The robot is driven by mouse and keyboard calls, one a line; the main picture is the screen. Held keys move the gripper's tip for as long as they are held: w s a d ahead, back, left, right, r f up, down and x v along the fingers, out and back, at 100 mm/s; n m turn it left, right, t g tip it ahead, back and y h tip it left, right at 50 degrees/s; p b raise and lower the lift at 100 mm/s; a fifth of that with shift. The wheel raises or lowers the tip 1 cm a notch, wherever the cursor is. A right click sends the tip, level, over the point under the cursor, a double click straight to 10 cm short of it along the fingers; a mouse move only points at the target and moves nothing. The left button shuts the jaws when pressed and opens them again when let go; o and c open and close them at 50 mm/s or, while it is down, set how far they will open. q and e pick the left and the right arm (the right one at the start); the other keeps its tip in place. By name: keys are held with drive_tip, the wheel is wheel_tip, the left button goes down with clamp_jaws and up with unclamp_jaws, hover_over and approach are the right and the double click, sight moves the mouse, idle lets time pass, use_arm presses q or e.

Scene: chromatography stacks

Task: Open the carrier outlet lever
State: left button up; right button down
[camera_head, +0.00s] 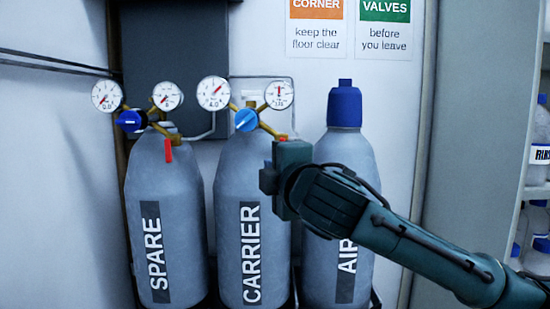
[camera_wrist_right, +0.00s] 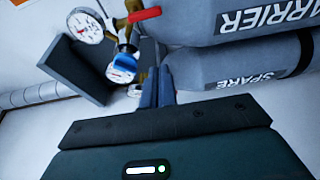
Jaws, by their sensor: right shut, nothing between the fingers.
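The CARRIER cylinder (camera_head: 238,185) stands in the middle, grey and upright, with a brass regulator, two gauges and a light blue knob (camera_head: 246,120). A bit of its red lever (camera_head: 283,138) shows just above my right gripper (camera_head: 268,181), which hides the rest. The gripper is in front of the cylinder's right shoulder. In the right wrist view a red lever (camera_wrist_right: 145,14) sticks out from a brass fitting beyond the fingertips, apart from them. There the right gripper's fingers (camera_wrist_right: 157,86) are together and empty. My left gripper is not in view.
The SPARE cylinder (camera_head: 167,205) stands at the left with a dark blue knob (camera_head: 130,121) and a hanging red lever (camera_head: 168,150). The AIR cylinder (camera_head: 345,150), blue-capped, stands at the right, partly behind my arm. Shelves with bottles (camera_head: 538,150) are at the far right.

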drive_tip(key=p+x, duration=0.2)
drive_tip(key=x, duration=0.8)
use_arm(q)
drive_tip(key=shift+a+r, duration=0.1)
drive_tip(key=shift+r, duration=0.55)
use_arm(e)
drive_tip(key=shift+d, duration=1.95)
use_arm(q)
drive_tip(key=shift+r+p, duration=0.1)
drive_tip(key=shift+p, duration=0.25)
